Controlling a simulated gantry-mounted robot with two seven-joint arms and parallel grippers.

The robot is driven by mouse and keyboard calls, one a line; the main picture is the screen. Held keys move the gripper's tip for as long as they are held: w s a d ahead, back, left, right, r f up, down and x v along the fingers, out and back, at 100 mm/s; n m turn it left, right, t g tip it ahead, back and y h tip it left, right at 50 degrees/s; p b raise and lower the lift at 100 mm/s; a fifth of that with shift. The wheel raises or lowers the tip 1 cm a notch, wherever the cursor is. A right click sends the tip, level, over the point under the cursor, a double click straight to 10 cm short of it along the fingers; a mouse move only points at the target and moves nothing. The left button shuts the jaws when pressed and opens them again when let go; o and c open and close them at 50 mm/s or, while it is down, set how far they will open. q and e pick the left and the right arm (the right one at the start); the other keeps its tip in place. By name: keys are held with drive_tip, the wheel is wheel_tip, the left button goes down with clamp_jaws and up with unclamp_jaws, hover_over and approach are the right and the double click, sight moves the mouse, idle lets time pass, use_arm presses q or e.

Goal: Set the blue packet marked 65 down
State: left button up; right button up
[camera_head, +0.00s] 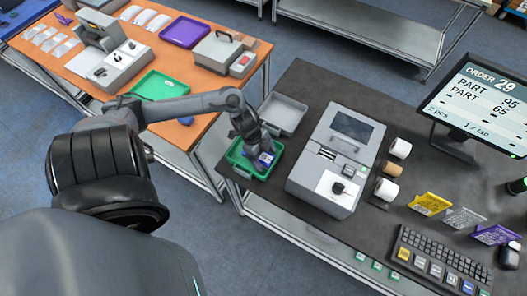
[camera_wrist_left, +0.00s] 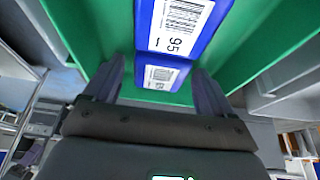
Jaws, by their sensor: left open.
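My left gripper (camera_head: 256,160) reaches down into the green tray (camera_head: 236,156) at the left end of the dark bench. Blue packaging (camera_head: 267,157) with a white label shows in the tray beside the fingers. In the left wrist view, a blue packet (camera_wrist_left: 208,42) has a barcode label that reads 95. Just below it, a second blue labelled face (camera_wrist_left: 184,76) lies between the open fingers of the left gripper (camera_wrist_left: 160,70). Its number is not readable, and I cannot tell whether it is a separate packet. No readable 65 shows on a packet. My right gripper is out of view.
A grey tray (camera_head: 282,113) stands behind the green one. A grey scanner machine (camera_head: 334,155) stands close to its right. The monitor (camera_head: 486,100) shows order 29 with parts 95 and 65. A keyboard (camera_head: 440,258) lies at the front right. The orange table (camera_head: 183,70) is across a gap.

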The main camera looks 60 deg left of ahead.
use_arm(q)
drive_tip(key=p+v, duration=0.2)
drive_tip(key=v, duration=1)
drive_tip(key=shift+s+r, duration=0.1)
drive_tip(key=shift+r, duration=0.1)
